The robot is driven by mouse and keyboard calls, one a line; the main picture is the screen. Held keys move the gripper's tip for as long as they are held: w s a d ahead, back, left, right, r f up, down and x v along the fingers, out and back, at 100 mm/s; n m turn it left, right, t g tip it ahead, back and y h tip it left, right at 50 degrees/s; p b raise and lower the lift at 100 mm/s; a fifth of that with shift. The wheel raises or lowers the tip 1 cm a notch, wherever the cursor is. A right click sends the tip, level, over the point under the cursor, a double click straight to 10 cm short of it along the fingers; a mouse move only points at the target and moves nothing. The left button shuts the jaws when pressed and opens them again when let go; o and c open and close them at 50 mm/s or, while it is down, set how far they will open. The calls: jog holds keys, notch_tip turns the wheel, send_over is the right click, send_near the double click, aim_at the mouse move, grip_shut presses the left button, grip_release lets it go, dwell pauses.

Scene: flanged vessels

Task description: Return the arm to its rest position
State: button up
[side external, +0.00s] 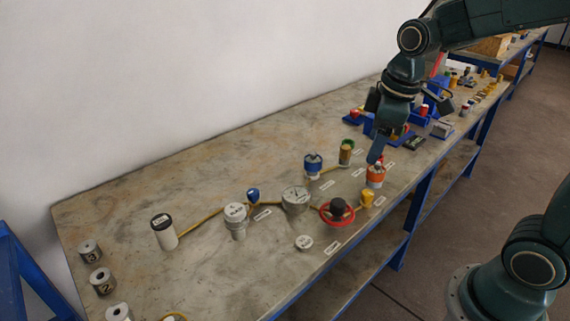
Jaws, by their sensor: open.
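My gripper (378,146) hangs from the dark green arm that comes in at the upper right. It points down over the right half of the workbench. One dark finger shows clearly, its tip just above or behind an orange vessel (375,178) with a pale top; I cannot tell whether they touch. I see nothing held in the jaws.
The long workbench (130,210) has blue legs. A white vessel with a black lid (164,231), a pale flanged vessel (236,220) and numbered grey cylinders (101,281) stand on its left part. Blue bins (418,116) and small parts crowd behind my gripper.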

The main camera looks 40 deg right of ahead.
jog(key=s+a+r+m+t, duration=0.1)
jog(key=s+m, duration=0.2)
jog(key=s, duration=0.3)
jog(key=s+a+r+m+t, duration=0.1)
jog(key=s+r+m+t, duration=0.1)
jog(key=s, duration=0.5)
jog(key=shift+s+a+r+m, duration=0.15)
jog(key=shift+r+m, duration=0.1)
jog(key=shift+m, duration=0.15)
dwell(0.5)
jog(key=w+d+f+n+g, duration=0.2)
jog(key=w+f+n, duration=0.3)
jog(key=w, duration=0.6)
jog(key=w+d+f+n+g, duration=0.3)
jog(key=w+f+n, duration=0.2)
jog(key=w+f, duration=0.3)
jog(key=w, duration=0.2)
jog(key=shift+w+f, duration=0.15)
jog(key=shift+w, duration=0.2)
